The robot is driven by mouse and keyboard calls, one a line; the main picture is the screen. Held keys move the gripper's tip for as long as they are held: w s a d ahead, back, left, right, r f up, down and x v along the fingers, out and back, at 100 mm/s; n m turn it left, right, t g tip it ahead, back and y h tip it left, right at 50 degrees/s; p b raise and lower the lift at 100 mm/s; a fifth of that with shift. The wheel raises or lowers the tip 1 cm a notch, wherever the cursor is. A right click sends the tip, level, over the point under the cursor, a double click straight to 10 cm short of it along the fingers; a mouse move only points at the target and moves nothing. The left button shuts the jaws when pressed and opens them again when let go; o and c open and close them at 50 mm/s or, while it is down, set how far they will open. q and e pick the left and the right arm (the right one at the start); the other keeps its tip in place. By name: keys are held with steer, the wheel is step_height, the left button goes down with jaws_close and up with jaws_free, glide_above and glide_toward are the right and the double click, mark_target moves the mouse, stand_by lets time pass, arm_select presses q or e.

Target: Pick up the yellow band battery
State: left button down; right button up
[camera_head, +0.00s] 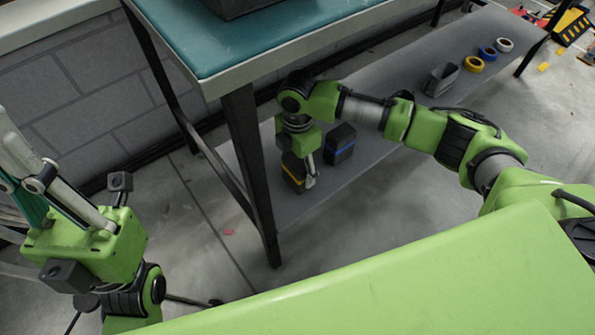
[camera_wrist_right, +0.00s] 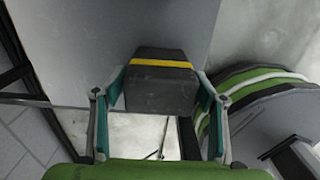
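The yellow band battery (camera_head: 292,169) is a dark block with a yellow stripe. It stands on the grey lower shelf beside the table leg, partly covered by my right gripper (camera_head: 301,176) in the head view. In the right wrist view the battery (camera_wrist_right: 161,88) sits between the two teal-padded fingers of the right gripper (camera_wrist_right: 160,92). The fingers are spread on either side of it, with narrow gaps seeming to show; contact is hard to judge. My left gripper (camera_head: 35,190) is at the left edge, away from the shelf; its fingertips are not clearly seen.
A blue band battery (camera_head: 340,143) stands close by to the right. The shelf (camera_head: 385,110) also holds an open grey container (camera_head: 441,79) and yellow, blue and white rolls (camera_head: 488,54) farther back. The teal tabletop (camera_head: 255,45) and its black leg (camera_head: 250,165) stand close to the right gripper.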

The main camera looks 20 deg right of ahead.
steer(key=c, duration=1)
